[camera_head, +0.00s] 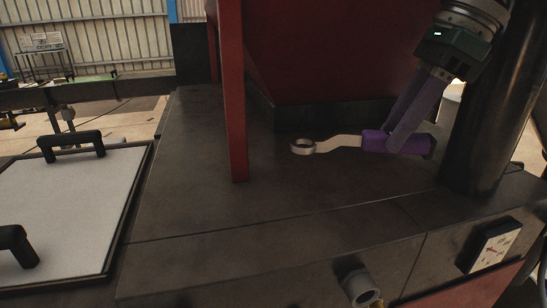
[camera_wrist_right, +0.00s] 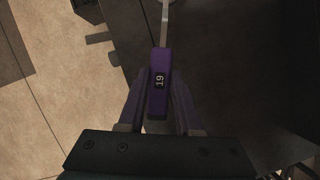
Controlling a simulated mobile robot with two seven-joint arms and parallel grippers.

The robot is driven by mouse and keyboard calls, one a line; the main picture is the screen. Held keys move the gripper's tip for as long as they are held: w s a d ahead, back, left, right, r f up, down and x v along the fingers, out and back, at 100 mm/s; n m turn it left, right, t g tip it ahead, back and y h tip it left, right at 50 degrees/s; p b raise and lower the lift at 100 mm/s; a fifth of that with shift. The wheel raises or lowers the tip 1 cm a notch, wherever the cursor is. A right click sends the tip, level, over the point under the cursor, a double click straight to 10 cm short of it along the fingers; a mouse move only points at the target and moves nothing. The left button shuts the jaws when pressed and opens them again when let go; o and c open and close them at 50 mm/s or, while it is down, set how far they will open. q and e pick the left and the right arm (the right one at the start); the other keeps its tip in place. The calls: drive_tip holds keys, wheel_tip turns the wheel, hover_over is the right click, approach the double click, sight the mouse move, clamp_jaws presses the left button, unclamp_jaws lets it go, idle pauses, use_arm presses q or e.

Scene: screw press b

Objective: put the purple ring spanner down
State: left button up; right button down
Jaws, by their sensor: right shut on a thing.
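The purple ring spanner has a purple handle (camera_head: 376,141) and a bare metal shank that ends in a ring at the left. My right gripper (camera_head: 392,146) is shut on the purple handle. The spanner lies roughly level over the dark machine top (camera_head: 205,215), its ring pointing left. I cannot tell whether it touches the surface. In the right wrist view the purple ring spanner (camera_wrist_right: 159,80) sits between both fingers, with "19" on its handle; its ring end is out of frame. My left gripper is not in view.
A red upright post (camera_head: 233,100) stands left of the ring. A dark round column (camera_head: 490,110) stands close right of the handle. A white panel with black handles (camera_head: 62,205) lies at left. The front middle of the top is clear.

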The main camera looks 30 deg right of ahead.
sight(420, 135)
wheel_tip(420, 135, down, 9)
drive_tip(key=shift+r+p, duration=0.2)
drive_tip(key=shift+p, duration=0.45)
drive_tip(key=c, duration=1.1)
unclamp_jaws()
drive_tip(key=shift+f, duration=0.1)
drive_tip(key=o, duration=0.5)
drive_tip(key=b+v, duration=0.3)
drive_tip(key=v, duration=0.8)
drive_tip(key=shift+s+d+r, duration=0.15)
drive_tip(key=shift+r, duration=0.45)
